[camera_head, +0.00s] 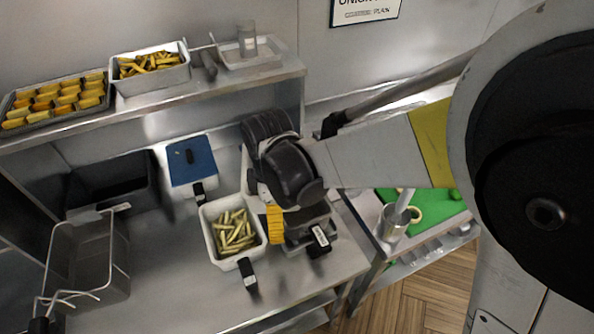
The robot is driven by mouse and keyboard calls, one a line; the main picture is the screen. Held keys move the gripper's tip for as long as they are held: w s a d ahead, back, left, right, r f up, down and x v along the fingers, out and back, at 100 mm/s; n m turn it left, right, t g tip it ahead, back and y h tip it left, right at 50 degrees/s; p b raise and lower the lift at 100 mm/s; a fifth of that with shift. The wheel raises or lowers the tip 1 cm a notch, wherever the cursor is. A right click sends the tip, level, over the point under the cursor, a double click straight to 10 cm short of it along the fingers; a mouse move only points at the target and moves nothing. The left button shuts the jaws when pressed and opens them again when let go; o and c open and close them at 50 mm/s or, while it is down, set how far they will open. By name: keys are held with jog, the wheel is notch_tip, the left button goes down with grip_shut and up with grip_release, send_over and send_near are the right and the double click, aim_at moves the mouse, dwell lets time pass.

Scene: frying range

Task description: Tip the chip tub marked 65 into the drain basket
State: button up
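A white tub of chips (212,245) stands upright on the steel counter, with a black tag (247,275) at its front. Another container, partly hidden under my wrist, shows a black tag with a white label (319,239). I cannot read a 65 on any tag. The wire drain basket (118,262) is at the far left, with its handles toward the front. My gripper (290,215) points down just right of the chip tub. Its fingers are mostly hidden by my wrist, so their opening and any hold are unclear.
A blue-lidded tub (190,160) and a dark fryer well (110,188) are behind. The shelf (150,110) above holds a tray of yellow pieces (55,102) and a tub of chips (150,65). Bare counter (175,265) lies between basket and chip tub. A green board (435,208) is right.

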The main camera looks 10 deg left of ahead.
jog(key=shift+f, duration=0.5)
jog(key=shift+a+f+y, duration=0.1)
jog(key=shift+f+y, duration=0.25)
jog(key=shift+y, duration=0.45)
jog(key=y, duration=0.1)
jog(key=r+g+y, duration=0.1)
jog(key=y, duration=0.1)
jog(key=shift+d+r, duration=0.15)
jog(key=shift+d, duration=0.2)
jog(key=y, duration=0.1)
jog(key=y+b, duration=0.2)
jog(key=shift+w+d+f+g, duration=0.15)
jog(key=shift+d+f+g, duration=0.1)
jog(key=shift+g, duration=0.05)
jog(key=d+f+g+y+b, duration=0.1)
jog(key=y+b, duration=0.2)
jog(key=b, duration=0.4)
jog(key=d+y+b, duration=0.2)
jog(key=y+b, duration=0.2)
jog(key=b, duration=0.3)
jog(key=w+d+f+g+y+b, duration=0.1)
jog(key=d+y+b, duration=0.1)
jog(key=b, duration=0.5)
jog(key=shift+f+g+y, duration=0.3)
jog(key=shift+y, duration=0.6)
jog(key=shift+r, duration=0.1)
